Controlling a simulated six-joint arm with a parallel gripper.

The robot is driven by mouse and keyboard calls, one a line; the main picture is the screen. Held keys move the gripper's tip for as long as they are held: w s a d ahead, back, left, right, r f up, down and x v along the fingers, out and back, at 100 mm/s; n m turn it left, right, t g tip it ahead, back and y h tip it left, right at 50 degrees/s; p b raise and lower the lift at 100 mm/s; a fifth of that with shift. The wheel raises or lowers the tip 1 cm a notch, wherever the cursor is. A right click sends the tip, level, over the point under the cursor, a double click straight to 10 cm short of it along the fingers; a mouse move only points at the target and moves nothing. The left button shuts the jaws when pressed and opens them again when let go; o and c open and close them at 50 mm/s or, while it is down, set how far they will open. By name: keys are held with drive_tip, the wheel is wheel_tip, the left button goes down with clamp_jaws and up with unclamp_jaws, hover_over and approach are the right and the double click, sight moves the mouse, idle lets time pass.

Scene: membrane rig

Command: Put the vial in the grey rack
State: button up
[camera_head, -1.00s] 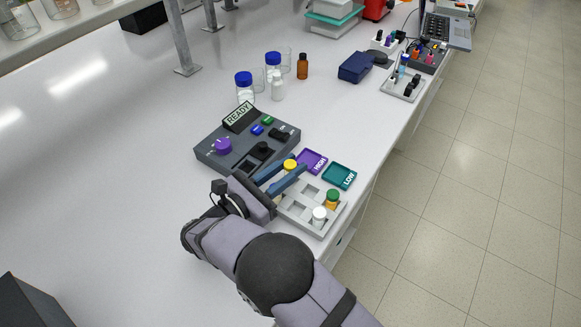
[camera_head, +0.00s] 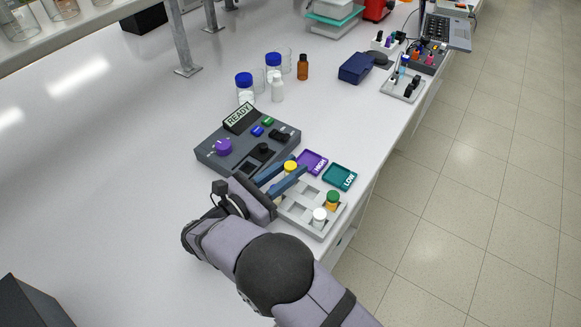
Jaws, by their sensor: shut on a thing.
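A yellow-capped vial (camera_head: 290,167) stands about upright between the blue fingers of my gripper (camera_head: 298,164), which is shut on it. Only its cap and a little of its body show; the fingers hide the lower part. The light grey rack (camera_head: 312,229) lies just in front of the gripper, near the bench's right edge, with several square wells. A green-capped vial (camera_head: 333,198) and a white-capped vial (camera_head: 319,216) stand in its right side. The held vial is at the rack's far left side; I cannot tell whether its base is in a well.
A dark grey device (camera_head: 213,161) with a READY display and purple knob stands close left of the gripper. Purple HIGH (camera_head: 312,161) and teal LOW (camera_head: 339,176) trays lie behind the rack. Bottles stand farther back.

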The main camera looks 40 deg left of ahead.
drive_tip(key=shift+w+a+r+p, duration=0.1)
drive_tip(key=shift+r+p, duration=0.65)
drive_tip(key=shift+p, duration=0.15)
drive_tip(key=shift+s+a+f+b, duration=0.2)
drive_tip(key=shift+b, duration=0.25)
drive_tip(key=s+a+r+n+y+b, duration=0.3)
drive_tip(key=a+r+n+y+b, duration=0.15)
drive_tip(key=a+r+y, duration=0.4)
drive_tip(key=shift+h, duration=0.65)
drive_tip(key=shift+s+a+f+p, duration=0.15)
drive_tip(key=shift+f+p, duration=0.25)
drive_tip(key=shift+f, duration=1.2)
drive_tip(key=shift+a+f+p, duration=0.25)
drive_tip(key=shift+f+p, duration=0.15)
drive_tip(key=shift+f, duration=1.25)
drive_tip(key=shift+s+a+f+p, duration=0.15)
drive_tip(key=shift+f+p, duration=0.25)
drive_tip(key=shift+f, duration=1.2)
drive_tip(key=shift+w, duration=0.1)
